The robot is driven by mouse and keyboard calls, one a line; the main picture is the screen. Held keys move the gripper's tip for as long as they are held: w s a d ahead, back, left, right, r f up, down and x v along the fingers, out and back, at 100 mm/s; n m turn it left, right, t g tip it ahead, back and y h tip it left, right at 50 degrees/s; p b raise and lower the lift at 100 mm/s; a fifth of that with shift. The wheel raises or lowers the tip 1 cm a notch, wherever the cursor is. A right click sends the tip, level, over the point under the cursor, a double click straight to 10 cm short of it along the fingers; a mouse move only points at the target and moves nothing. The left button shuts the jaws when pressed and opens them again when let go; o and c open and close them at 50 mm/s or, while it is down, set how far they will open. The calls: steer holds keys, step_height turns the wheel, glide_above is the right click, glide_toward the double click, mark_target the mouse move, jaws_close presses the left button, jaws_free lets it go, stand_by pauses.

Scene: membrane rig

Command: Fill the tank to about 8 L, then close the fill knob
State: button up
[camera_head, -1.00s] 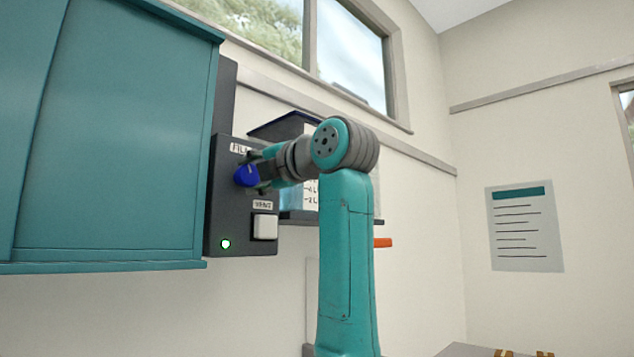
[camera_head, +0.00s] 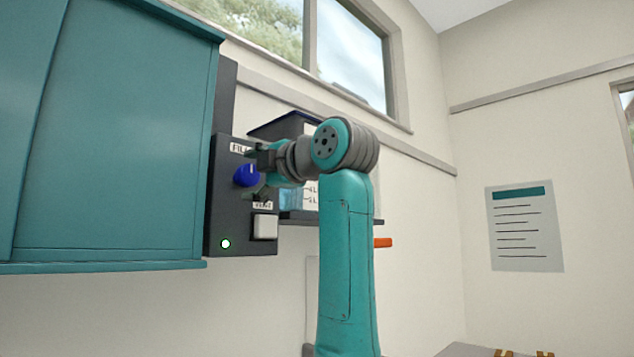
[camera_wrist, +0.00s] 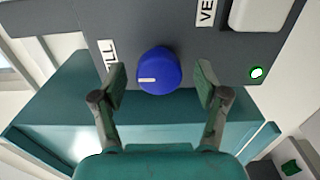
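The blue fill knob (camera_head: 246,175) sits on the dark control panel (camera_head: 228,215). It also shows in the wrist view (camera_wrist: 158,70), its white mark pointing left in that picture. My gripper (camera_head: 258,173) is at the panel. In the wrist view my gripper's fingers (camera_wrist: 161,75) are spread on either side of the knob, with a gap on each side, holding nothing. The tank (camera_head: 291,200) stands behind my arm, partly hidden. Bluish liquid and a few scale marks show, but I cannot read the level surely.
A white vent button (camera_head: 265,227) and a green-ringed indicator light (camera_head: 225,244) are below the knob. A teal cabinet (camera_head: 110,150) stands close on the left. An orange handle (camera_head: 383,243) shows right of my arm. A poster (camera_head: 525,228) hangs on the right wall.

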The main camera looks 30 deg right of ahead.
steer(key=v, duration=0.8)
stand_by(0.6)
steer(key=shift+s, duration=0.15)
stand_by(0.4)
